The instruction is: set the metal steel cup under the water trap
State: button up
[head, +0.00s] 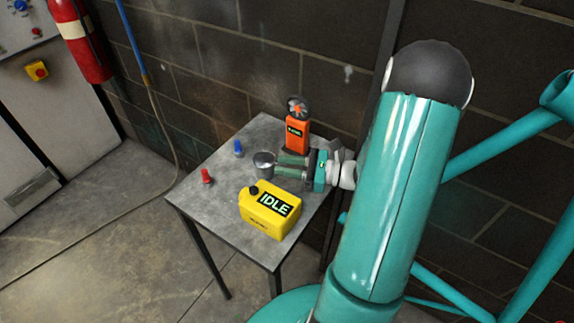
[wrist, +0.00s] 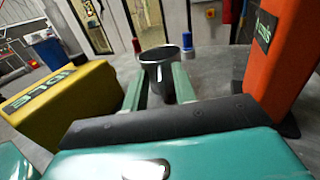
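The metal steel cup (head: 263,164) stands on the grey table, left of my gripper (head: 279,165) in the head view. In the wrist view the cup (wrist: 162,68) is straight ahead, open top up. My gripper (wrist: 160,80) is open, its two green fingers apart with their tips at the cup's near side. I see no clear sign of them clamping it. I cannot pick out the water trap for certain in either view.
A red item (head: 206,176) and a blue item (head: 238,149) stand farther left on the table (head: 200,200). The table's left front part is clear.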

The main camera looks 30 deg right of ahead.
jog(key=shift+s+f, duration=0.15)
jog(key=shift+f, duration=0.5)
jog(key=shift+d+r, duration=0.15)
jog(key=shift+r, duration=0.35)
jog(key=v, duration=1.1)
jog(key=shift+r, duration=0.25)
jog(key=shift+o, duration=0.5)
jog(key=shift+d, duration=0.15)
jog(key=w+r+g, duration=0.1)
jog(key=w+a+r+g+h, duration=0.1)
jog(key=w+a+r+m+g+h, duration=0.1)
jog(key=g, duration=0.1)
jog(key=shift+w+a+r, duration=0.1)
jog(key=shift+w+r, duration=0.2)
jog(key=shift+r, duration=0.05)
jog(key=shift+w+a, duration=0.15)
jog(key=shift+w, duration=0.1)
jog(key=x, duration=0.7)
jog(key=shift+s+f, duration=0.25)
jog(key=shift+f, duration=0.15)
jog(key=shift+c, duration=0.4)
